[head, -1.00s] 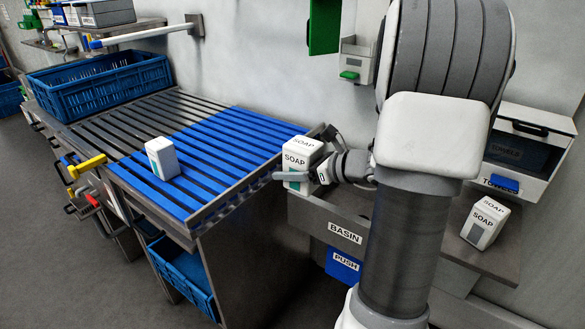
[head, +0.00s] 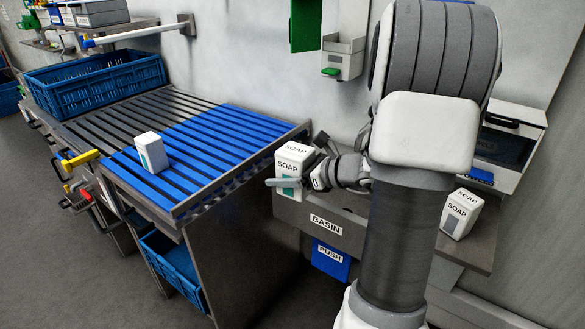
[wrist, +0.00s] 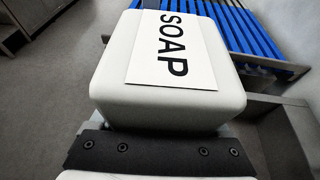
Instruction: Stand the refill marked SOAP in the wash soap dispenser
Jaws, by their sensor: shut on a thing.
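My gripper (head: 295,184) is shut on a white refill marked SOAP (head: 292,163) and holds it upright in front of the basin. In the wrist view its labelled top (wrist: 180,45) fills the middle, close against my gripper. The dispenser (head: 343,56) on the wall has a grey-white body and a green push part. A green cover (head: 306,25) stands raised at its upper left. The held refill is below and left of the dispenser, well apart from it. The inside of the dispenser is too small to make out.
A second SOAP refill (head: 459,214) stands on the right shelf (head: 478,245), below a towel box. A white container (head: 152,152) stands on the blue slats (head: 225,135). The basin (head: 345,225) has a blue push plate (head: 330,261). A blue crate (head: 95,80) is at the back left.

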